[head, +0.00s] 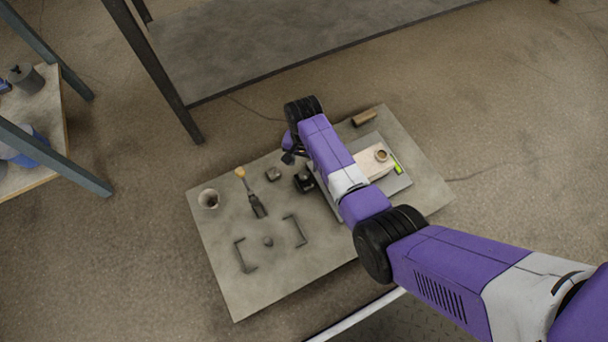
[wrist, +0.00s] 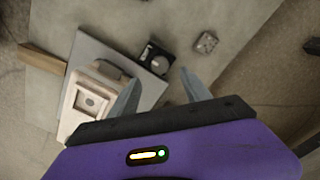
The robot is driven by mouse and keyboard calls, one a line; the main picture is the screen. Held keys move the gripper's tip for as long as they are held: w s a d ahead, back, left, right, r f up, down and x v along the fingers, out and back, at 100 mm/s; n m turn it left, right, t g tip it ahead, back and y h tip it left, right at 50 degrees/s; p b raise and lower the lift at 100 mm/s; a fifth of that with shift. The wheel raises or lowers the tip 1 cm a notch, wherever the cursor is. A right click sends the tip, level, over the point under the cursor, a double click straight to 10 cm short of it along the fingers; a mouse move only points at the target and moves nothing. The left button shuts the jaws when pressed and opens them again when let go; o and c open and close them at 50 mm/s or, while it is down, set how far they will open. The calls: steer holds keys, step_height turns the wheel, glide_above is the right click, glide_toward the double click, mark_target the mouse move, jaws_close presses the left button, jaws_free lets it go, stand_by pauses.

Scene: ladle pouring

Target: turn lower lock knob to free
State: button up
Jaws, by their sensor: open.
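A black block with a round, pale-edged face (wrist: 156,58) sits by the edge of a grey plate (wrist: 92,48); the same dark block (head: 304,181) shows in the head view. I cannot tell for sure whether its round face is the lower lock knob. A cream housing (wrist: 72,112) with a square recess stands on the plate, and in the head view the housing (head: 368,163) is partly behind my arm. My gripper (wrist: 158,76) is open and empty, its two grey fingers apart, with the black block beyond and between the tips. No contact is visible.
The low table (head: 230,285) also holds a cup (head: 208,198), a wooden-handled tool (head: 257,206), a small block (head: 273,173), two dark brackets (head: 299,229) and a wooden bar (head: 364,117). A larger table (head: 290,45) stands behind.

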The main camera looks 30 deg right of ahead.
mark_target(304, 174)
step_height(304, 174, down, 8)
steer(key=b, duration=0.4)
steer(key=shift+r+b, duration=0.15)
steer(key=shift+b, duration=0.2)
jaws_close()
